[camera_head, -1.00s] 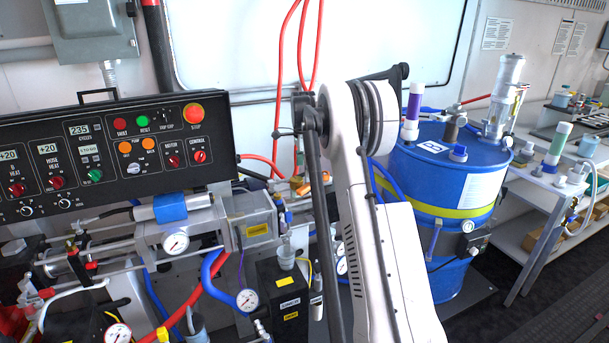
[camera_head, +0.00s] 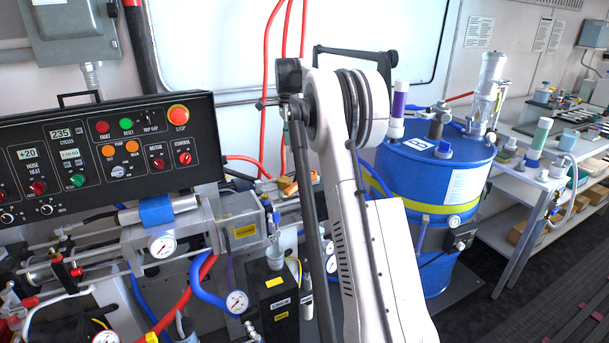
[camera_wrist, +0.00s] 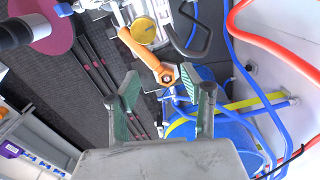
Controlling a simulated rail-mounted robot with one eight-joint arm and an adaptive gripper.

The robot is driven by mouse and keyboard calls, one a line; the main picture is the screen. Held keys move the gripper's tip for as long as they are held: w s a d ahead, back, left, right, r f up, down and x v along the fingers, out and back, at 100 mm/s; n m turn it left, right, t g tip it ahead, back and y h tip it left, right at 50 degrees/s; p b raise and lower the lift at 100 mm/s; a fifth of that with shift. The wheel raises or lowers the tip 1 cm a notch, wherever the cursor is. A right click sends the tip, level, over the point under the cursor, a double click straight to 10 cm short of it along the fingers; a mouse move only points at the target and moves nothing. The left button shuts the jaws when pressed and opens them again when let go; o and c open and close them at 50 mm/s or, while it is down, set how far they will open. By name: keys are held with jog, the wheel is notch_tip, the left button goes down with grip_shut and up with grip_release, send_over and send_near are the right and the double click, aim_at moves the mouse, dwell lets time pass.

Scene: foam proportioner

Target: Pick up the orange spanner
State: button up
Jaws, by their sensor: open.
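The orange spanner (camera_wrist: 146,50) shows in the wrist view as a long orange bar running diagonally. Its ring-like end (camera_wrist: 167,74) lies nearest my gripper, and its other end is up and left by a round yellow part. My gripper (camera_wrist: 160,82) is open and empty, with its two green-padded fingers on either side of the spanner's near end in the picture. I cannot tell the gap in depth. In the head view a small orange piece (camera_head: 288,187) shows on the machine behind my arm; I cannot tell whether it is the spanner. My gripper is hidden there.
The blue drum (camera_head: 430,185) with a yellow band stands right of my arm. The black control panel (camera_head: 105,145) and pump gear are at left. Red hoses (camera_head: 267,90) hang behind. Blue and red hoses (camera_wrist: 262,38) run right in the wrist view. A bench (camera_head: 525,190) stands far right.

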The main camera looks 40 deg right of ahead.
jog(key=n+p, duration=0.6)
jog(key=p, duration=0.1)
send_over(301, 180)
jog(key=w, duration=0.1)
jog(key=shift+g, duration=0.3)
jog(key=f, duration=0.7)
jog(key=shift+w+a+f, duration=0.1)
jog(key=shift+a+f, duration=0.2)
jog(key=shift+f, duration=0.05)
jog(key=f, duration=0.1)
jog(key=f+p, duration=0.1)
jog(key=f, duration=0.1)
jog(key=s+f, duration=0.1)
jog(key=shift+d+f, duration=0.2)
jog(key=shift+d, duration=0.2)
jog(key=shift+f+p, duration=0.3)
jog(key=shift+f, duration=0.15)
grip_shut()
